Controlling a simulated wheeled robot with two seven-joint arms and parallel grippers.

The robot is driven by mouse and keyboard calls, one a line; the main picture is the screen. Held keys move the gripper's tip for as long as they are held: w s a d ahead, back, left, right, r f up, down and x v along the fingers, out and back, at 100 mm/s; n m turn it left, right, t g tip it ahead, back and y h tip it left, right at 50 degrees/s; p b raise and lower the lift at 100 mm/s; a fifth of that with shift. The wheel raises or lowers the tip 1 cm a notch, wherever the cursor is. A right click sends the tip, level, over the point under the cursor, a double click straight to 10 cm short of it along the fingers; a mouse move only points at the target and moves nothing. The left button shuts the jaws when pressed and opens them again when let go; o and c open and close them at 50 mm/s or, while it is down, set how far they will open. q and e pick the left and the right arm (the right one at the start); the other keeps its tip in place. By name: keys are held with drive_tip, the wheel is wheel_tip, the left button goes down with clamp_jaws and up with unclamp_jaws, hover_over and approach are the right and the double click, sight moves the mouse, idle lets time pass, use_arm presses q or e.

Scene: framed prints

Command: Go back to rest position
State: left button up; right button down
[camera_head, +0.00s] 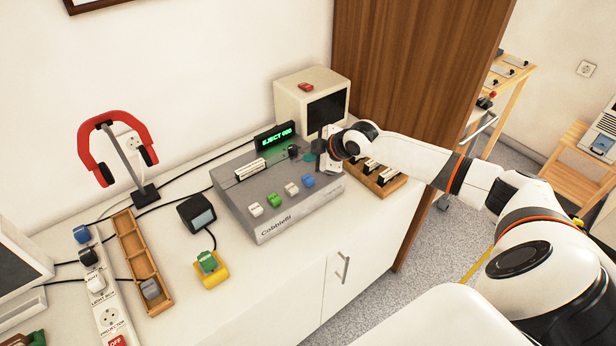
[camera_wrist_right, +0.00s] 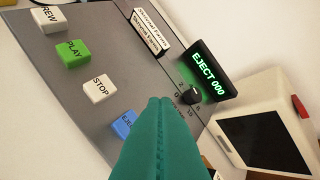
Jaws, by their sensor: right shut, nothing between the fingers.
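My right gripper (camera_head: 311,156) reaches in from the right over the grey Cobbletti device (camera_head: 262,212). Its teal fingers are shut together and empty. In the right wrist view, the closed fingertips (camera_wrist_right: 160,101) show in front of the device, near its blue eject button (camera_wrist_right: 124,123). I cannot tell whether they touch the device. The device has white, green and blue buttons, a dark knob (camera_wrist_right: 193,96) and a display (camera_wrist_right: 207,73) reading "EJECT 000". My left gripper is not in view.
A cream monitor (camera_head: 287,98) stands behind the device. A wooden rack (camera_head: 390,186) with cassettes lies to its right, under my right arm. Red headphones (camera_head: 113,118) on a stand, a wooden tray (camera_head: 139,262) and a power strip (camera_head: 108,317) are left. The wooden panel (camera_head: 400,60) is close behind my arm.

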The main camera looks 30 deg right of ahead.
idle(0.4)
drive_tip(key=s+a+f+m+g, duration=0.1)
drive_tip(key=s+a+f, duration=0.2)
drive_tip(key=s+a, duration=0.35)
drive_tip(key=s+a+f+g+y, duration=0.1)
drive_tip(key=s+a+f, duration=0.2)
drive_tip(key=s+a, duration=0.35)
drive_tip(key=s+a+f+m+g, duration=0.1)
drive_tip(key=s+a+f, duration=0.2)
drive_tip(key=s+a, duration=0.35)
drive_tip(key=s+d+r+m+g+h, duration=0.25)
drive_tip(key=s+m, duration=0.55)
drive_tip(key=s, duration=0.7)
wheel_tip(320, 180, down, 28)
drive_tip(key=s+g, duration=0.1)
drive_tip(key=s, duration=0.1)
drive_tip(key=s+d+f+g+h, duration=0.1)
drive_tip(key=s+d+f, duration=0.1)
drive_tip(key=s+f, duration=1.2)
drive_tip(key=shift+s+d, duration=0.3)
drive_tip(key=shift+s, duration=0.3)
